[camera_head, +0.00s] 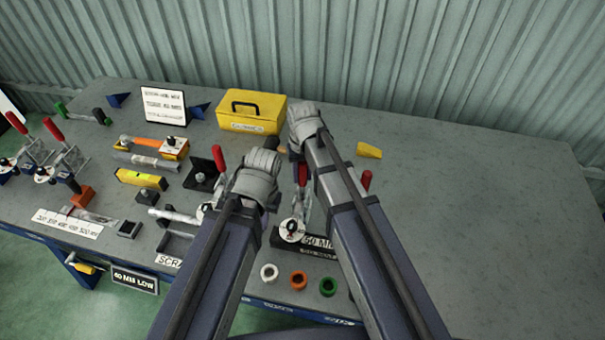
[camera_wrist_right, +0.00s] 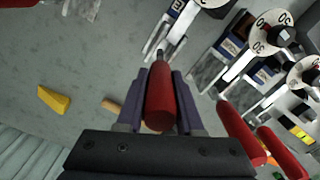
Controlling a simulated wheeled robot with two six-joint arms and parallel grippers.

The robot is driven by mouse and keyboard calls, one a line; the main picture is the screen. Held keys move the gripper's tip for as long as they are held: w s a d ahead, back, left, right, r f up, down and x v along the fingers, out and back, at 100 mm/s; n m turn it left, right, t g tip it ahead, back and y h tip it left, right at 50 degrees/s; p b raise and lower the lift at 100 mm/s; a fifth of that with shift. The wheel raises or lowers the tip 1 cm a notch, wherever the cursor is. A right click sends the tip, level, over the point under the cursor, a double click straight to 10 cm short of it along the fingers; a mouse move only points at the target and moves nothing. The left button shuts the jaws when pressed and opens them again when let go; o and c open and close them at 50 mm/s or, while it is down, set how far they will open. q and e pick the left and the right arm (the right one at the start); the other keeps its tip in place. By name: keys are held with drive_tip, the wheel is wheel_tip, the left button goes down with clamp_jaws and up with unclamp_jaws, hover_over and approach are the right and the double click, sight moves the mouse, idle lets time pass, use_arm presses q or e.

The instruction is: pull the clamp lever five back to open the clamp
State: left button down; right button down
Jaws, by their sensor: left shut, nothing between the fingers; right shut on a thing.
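In the right wrist view, my right gripper (camera_wrist_right: 158,88) is shut on a red lever handle (camera_wrist_right: 160,100), one finger on each side. The handle's metal shank runs up from it toward a clamp. In the head view my right gripper (camera_head: 304,122) is seen from behind and its fingers are hidden. My left gripper (camera_head: 258,180) is to its left, shut and empty, with its fingertips mostly hidden. A red lever handle (camera_head: 303,173) stands between the arms above a clamp with a white dial (camera_head: 292,231). Another red handle (camera_head: 366,180) shows beside my right arm. I cannot read which lever is number five.
Other red handles (camera_wrist_right: 240,130) are close beside the held one. A yellow box (camera_head: 250,112) stands behind the grippers and a yellow wedge (camera_head: 369,150) to the right. Coloured rings (camera_head: 299,280) lie at the front edge. The bench's right side is clear.

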drive_tip(key=shift+w, duration=0.35)
drive_tip(key=w+g, duration=0.1)
drive_tip(key=w+d+g+b, duration=0.1)
drive_tip(key=w+f+g+y+b, duration=0.1)
drive_tip(key=g, duration=0.1)
drive_tip(key=shift+w+d, duration=0.2)
drive_tip(key=shift+w, duration=0.1)
drive_tip(key=c, duration=0.5)
unclamp_jaws()
drive_tip(key=shift+c, duration=0.2)
drive_tip(key=shift+r, duration=0.1)
